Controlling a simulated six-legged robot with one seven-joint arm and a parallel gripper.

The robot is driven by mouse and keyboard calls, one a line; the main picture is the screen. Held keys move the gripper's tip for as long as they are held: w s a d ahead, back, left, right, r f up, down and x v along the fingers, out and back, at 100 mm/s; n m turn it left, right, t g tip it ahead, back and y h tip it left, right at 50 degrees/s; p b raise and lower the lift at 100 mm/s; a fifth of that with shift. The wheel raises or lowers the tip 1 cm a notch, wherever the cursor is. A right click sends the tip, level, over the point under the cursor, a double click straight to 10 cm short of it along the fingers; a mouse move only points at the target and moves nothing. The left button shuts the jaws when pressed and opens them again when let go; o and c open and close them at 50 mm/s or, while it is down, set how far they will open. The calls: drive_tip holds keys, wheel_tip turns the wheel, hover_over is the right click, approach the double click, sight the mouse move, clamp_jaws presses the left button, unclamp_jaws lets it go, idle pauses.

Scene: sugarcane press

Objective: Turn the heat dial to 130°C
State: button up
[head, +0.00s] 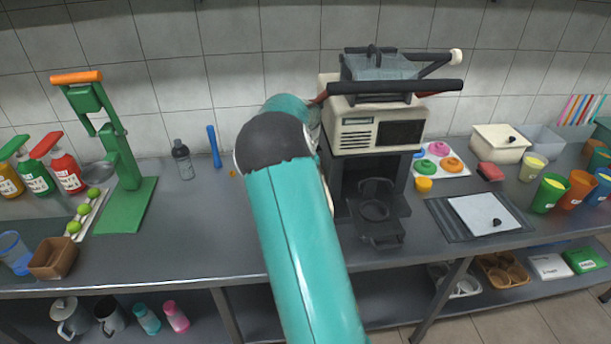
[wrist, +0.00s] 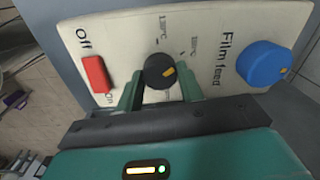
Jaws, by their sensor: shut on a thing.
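In the wrist view a cream control panel (wrist: 200,30) carries the black heat dial (wrist: 155,76), with a yellow mark pointing toward the upper right of the picture. Small temperature labels stand above the dial, too blurred to read surely. My gripper (wrist: 160,90) has its two green fingers on either side of the dial, shut on it. In the head view the cream and dark grey machine (head: 350,133) stands at the wall; my arm hides the gripper and the dial there.
On the panel, a red Off/On switch (wrist: 95,74) is left of the dial and a blue Film feed knob (wrist: 264,63) is right of it, both close to my fingers. A green press (head: 127,190) stands left on the counter (head: 200,230).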

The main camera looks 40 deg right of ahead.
drive_tip(key=n, duration=0.5)
drive_tip(key=shift+n, duration=0.3)
drive_tip(key=n, duration=0.5)
drive_tip(key=shift+n, duration=0.3)
drive_tip(key=o, duration=1)
